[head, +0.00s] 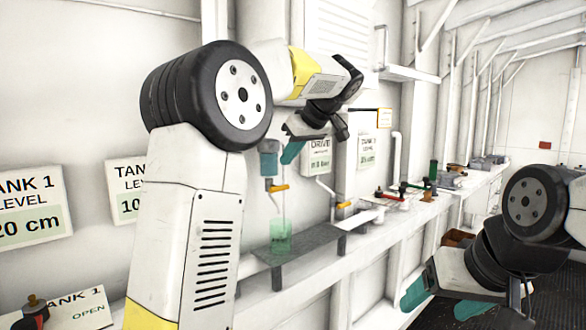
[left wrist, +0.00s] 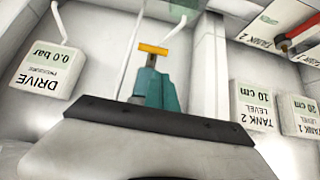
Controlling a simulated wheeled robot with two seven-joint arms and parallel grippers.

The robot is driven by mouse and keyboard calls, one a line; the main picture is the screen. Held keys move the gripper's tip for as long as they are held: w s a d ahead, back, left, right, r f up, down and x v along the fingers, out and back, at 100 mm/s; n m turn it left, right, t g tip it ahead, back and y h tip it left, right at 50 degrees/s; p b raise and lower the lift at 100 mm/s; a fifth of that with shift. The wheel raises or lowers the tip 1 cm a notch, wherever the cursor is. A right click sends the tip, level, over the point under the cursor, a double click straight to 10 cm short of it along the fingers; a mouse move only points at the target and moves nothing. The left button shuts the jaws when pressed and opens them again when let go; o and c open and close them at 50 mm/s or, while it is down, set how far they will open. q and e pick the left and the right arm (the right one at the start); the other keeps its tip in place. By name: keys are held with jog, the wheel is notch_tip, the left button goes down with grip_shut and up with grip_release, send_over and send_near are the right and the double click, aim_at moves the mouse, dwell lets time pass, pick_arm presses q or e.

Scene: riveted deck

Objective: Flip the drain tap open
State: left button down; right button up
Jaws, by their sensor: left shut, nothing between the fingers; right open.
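A tap with an orange lever (head: 279,187) hangs under a blue-teal cylinder (head: 268,160) on the wall in the head view. The lever points sideways to the right. In the left wrist view an orange lever (left wrist: 152,49) lies just beyond the fingertips; contact cannot be told. My left gripper (head: 292,152) has teal fingers, is shut and empty, and is just above and right of the lever in the head view. Its fingers also show in the left wrist view (left wrist: 157,90). My right gripper (head: 442,299) is open and empty at the lower right, away from the tap.
A translucent green cup (head: 281,236) stands below the tap on a grey shelf (head: 298,257). A second orange lever (head: 345,204) is to the right, with red-handled valves (head: 388,195) beyond. A drive pressure sign (left wrist: 46,70) and tank level signs are on the wall.

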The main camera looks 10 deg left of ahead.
aim_at(270, 189)
pick_arm(q)
jog(key=x, duration=0.9)
jog(key=shift+a+f, duration=0.1)
jog(key=shift+a, duration=0.05)
jog(key=shift+s+a+f+n+t+h, duration=0.15)
jog(key=shift+s+f+n+t+h, duration=0.1)
jog(key=shift+n+t+h, duration=0.25)
dwell(0.4)
jog(key=shift+s+a+f+n+t+h, duration=0.3)
jog(key=shift+t+h, duration=0.1)
jog(key=shift+t, duration=0.4)
jog(key=shift+s+a+f+n+t+h, duration=0.15)
jog(key=shift+f+n+t+h, duration=0.2)
jog(key=shift+t, duration=0.25)
jog(key=shift+s+d+f+n+t+h, duration=0.1)
jog(key=shift+s+f+n+t+h, duration=0.1)
jog(key=shift+n+t+h, duration=0.3)
jog(key=shift+a+f+t, duration=0.1)
jog(key=shift+f+t, duration=0.2)
jog(key=shift+f, duration=0.6)
